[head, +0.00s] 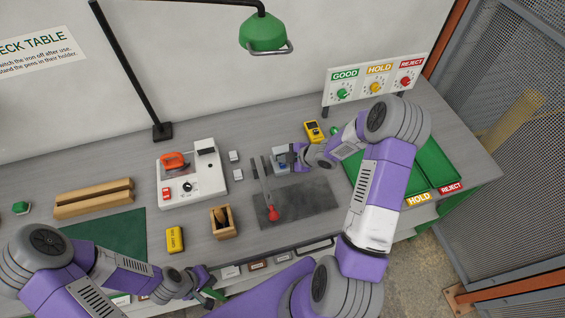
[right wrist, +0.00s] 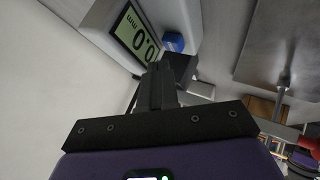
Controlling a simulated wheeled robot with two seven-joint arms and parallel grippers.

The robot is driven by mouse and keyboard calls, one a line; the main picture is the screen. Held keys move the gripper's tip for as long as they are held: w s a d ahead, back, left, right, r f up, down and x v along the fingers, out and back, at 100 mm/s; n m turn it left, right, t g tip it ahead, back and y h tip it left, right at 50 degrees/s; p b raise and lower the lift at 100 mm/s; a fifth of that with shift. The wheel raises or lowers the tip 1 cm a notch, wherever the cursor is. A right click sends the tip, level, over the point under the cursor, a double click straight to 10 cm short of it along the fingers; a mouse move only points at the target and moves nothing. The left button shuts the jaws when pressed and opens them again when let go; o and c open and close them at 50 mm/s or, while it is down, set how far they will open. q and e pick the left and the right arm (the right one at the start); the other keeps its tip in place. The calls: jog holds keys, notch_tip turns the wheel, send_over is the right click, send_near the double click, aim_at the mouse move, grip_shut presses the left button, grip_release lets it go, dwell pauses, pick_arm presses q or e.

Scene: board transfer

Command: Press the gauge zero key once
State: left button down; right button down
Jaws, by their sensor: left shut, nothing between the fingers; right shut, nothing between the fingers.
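The gauge (head: 279,167) stands at the back of the dark grey mat, partly hidden behind my right gripper (head: 291,156). In the right wrist view the gauge's green display (right wrist: 138,34) reads 0.0 mm. A round blue key (right wrist: 173,42) sits beside the display. My right gripper's closed fingers (right wrist: 164,72) point at the gauge, with their tips close to the blue key. I cannot tell whether they touch it. My left gripper (head: 208,288) is shut and empty at the front edge of the table, far from the gauge.
A red-knobbed lever (head: 271,213) lies over the dark mat (head: 310,197). A yellow meter (head: 314,131) stands behind, and green trays (head: 436,165) are at the right. A white soldering station (head: 187,190) and a wooden holder (head: 223,222) stand to the left.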

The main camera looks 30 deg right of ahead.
aim_at(284, 166)
notch_tip(284, 166, up, 5)
jog(key=p, duration=0.4)
jog(key=shift+p, duration=0.35)
dwell(0.8)
